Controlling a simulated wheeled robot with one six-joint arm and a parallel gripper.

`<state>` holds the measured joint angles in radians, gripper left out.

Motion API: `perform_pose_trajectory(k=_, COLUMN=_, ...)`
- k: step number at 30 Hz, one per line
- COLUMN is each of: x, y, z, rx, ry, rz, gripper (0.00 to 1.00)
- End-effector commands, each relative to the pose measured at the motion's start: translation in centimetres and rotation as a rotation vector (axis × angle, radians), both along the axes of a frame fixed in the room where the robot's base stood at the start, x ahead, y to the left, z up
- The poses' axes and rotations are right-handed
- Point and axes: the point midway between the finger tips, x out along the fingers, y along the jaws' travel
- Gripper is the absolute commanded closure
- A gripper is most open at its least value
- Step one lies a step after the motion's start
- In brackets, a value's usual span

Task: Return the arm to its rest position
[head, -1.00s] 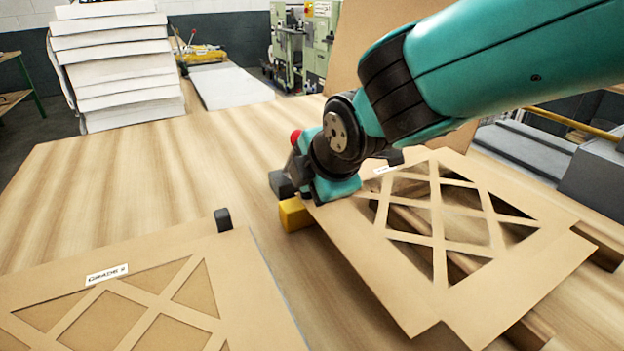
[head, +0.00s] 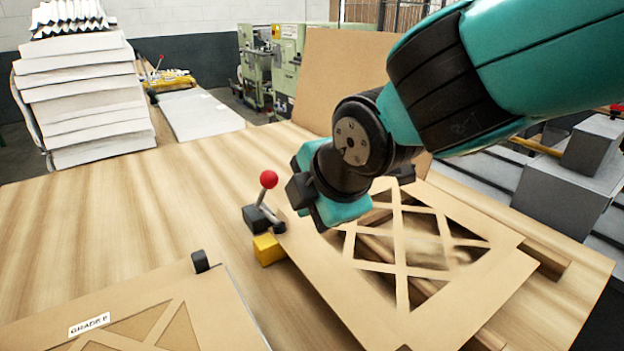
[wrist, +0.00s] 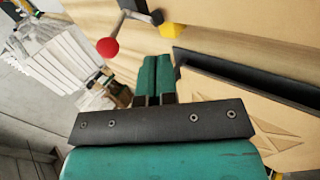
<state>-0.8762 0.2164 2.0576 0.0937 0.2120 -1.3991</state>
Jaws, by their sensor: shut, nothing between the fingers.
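My gripper shows in the wrist view (wrist: 155,78) with its two teal fingers pressed together and nothing between them. In the head view my teal and black arm reaches in from the upper right, and its wrist end hangs above the left edge of a cardboard lattice frame (head: 345,300). The fingertips are not clear in the head view. A lever with a red ball knob (head: 268,179) stands just left of my wrist, apart from it. The knob also shows in the wrist view (wrist: 107,47), left of the fingers.
A yellow block (head: 267,250) sits below the lever at the frame's edge. A second lattice frame with a label (head: 89,324) lies at the lower left. White filter stacks (head: 80,100) stand at the back left. A tall cardboard panel (head: 335,75) stands behind my arm. The left tabletop is clear.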

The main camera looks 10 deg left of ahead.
Motion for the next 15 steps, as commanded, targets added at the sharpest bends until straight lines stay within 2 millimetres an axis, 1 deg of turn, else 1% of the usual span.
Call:
perform_pose_trajectory(k=1, x=-0.1, y=-1.6, z=0.2, rx=0.023, ry=0.049, rz=-0.063, gripper=1.00)
perform_pose_trajectory(k=2, x=-0.3, y=-2.8, z=0.2, rx=0.043, ry=0.093, rz=-0.115, gripper=1.00)
perform_pose_trajectory(k=5, x=-1.9, y=-7.5, z=0.3, rx=0.124, ry=0.289, rz=-0.349, gripper=1.00)
perform_pose_trajectory(k=6, x=-2.9, y=-9.6, z=0.3, rx=0.159, ry=0.378, rz=-0.462, gripper=1.00)
perform_pose_trajectory(k=8, x=-4.8, y=-12.4, z=0.2, rx=0.206, ry=0.512, rz=-0.636, gripper=1.00)
perform_pose_trajectory(k=9, x=-6.2, y=-14.1, z=0.2, rx=0.233, ry=0.595, rz=-0.750, gripper=1.00)
perform_pose_trajectory(k=11, x=-8.4, y=-16.3, z=0.1, rx=0.267, ry=0.708, rz=-0.912, gripper=1.00)
perform_pose_trajectory(k=12, x=-9.8, y=-17.4, z=0.0, rx=0.284, ry=0.774, rz=-1.009, gripper=1.00)
perform_pose_trajectory(k=15, x=-12.7, y=-19.4, z=-0.1, rx=0.313, ry=0.898, rz=-1.210, gripper=1.00)
